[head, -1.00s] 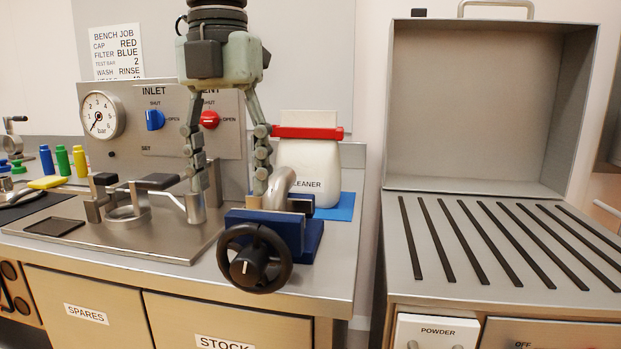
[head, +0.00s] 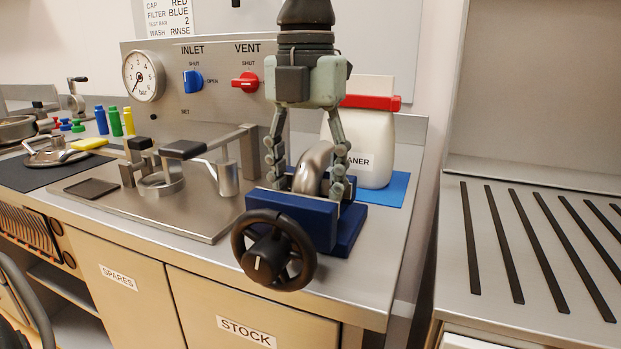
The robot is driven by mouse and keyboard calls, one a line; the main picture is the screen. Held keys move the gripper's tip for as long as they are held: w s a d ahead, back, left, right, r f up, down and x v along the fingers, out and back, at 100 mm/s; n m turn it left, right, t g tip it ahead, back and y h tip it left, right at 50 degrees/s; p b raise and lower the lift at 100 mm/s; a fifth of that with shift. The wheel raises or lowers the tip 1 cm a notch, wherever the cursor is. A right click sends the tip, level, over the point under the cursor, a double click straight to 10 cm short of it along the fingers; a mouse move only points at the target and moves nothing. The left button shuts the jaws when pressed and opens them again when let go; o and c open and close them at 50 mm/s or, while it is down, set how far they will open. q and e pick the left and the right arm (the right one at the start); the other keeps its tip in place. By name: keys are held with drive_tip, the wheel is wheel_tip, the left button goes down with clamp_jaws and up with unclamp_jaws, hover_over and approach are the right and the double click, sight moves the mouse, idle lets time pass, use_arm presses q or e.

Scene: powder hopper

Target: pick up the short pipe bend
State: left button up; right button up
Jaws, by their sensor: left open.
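The short pipe bend (head: 314,166) is a curved, shiny metal piece in the blue vise (head: 345,228) on the bench's right part. Its lower end is hidden behind the vise's front jaw. My left gripper (head: 307,190) points straight down over the vise. It is open, with one finger on each side of the bend. I cannot tell whether either finger touches the metal. My right gripper is not in view.
The vise's black handwheel (head: 273,250) sticks out past the bench front. A white cleaner bottle (head: 362,143) with a red band stands on a blue mat (head: 396,187) behind. Left are a clamp fixture (head: 160,182) and the valve panel (head: 215,85). A slotted grey surface (head: 500,240) lies right.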

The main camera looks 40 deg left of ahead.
use_arm(q)
drive_tip(key=shift+f, duration=0.3)
clamp_jaws()
drive_tip(key=shift+r, duration=0.15)
